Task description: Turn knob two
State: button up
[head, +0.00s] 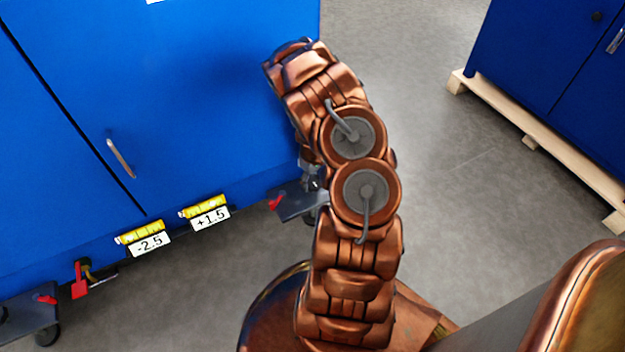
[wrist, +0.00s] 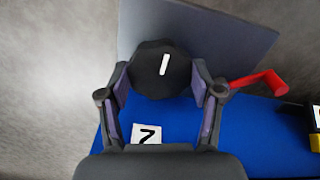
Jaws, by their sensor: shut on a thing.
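In the wrist view, a black round knob (wrist: 148,82) with a white pointer mark sits between the fingers of my gripper (wrist: 163,84). The pointer is near upright in the picture, its top leaning slightly right. My gripper is shut on the knob, with one finger on each side. A white label with a "2" (wrist: 146,134) lies just below the knob, on a blue surface (wrist: 260,130). In the head view my arm reaches up beside the blue cabinet (head: 225,90); the knob and my fingertips are hidden there.
A red lever (wrist: 258,81) sticks out close right of my gripper, and a grey plate (wrist: 225,38) lies behind the knob. Labels "-2.5" (head: 150,243) and "+1.5" (head: 210,218) sit on the cabinet's lower edge. Grey floor (head: 430,130) is free toward another blue cabinet (head: 535,50).

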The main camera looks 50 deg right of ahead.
jog(key=shift+r+n+p, duration=0.1)
jog(key=shift+n+p, duration=0.2)
jog(key=shift+p, duration=0.1)
jog(key=n+p, duration=0.3)
jog(key=n, duration=0.1)
jog(key=shift+a+r+p, duration=0.1)
jog(key=shift+p, duration=0.3)
jog(key=n+p, duration=0.2)
jog(key=n, duration=0.1)
jog(key=shift+n+p, duration=0.3)
jog(key=n+p, duration=0.1)
jog(key=n, duration=0.1)
jog(key=shift+n, duration=0.4)
jog(key=n, duration=0.2)
jog(key=shift+f+n, duration=0.2)
jog(key=shift+n, duration=0.1)
jog(key=n, duration=0.2)
jog(key=shift+w+f+n+b, duration=0.1)
jog(key=shift+n+b, duration=0.3)
jog(key=n+b, duration=0.2)
jog(key=n, duration=0.2)
jog(key=shift+n, duration=0.4)
jog(key=shift+b, duration=0.3)
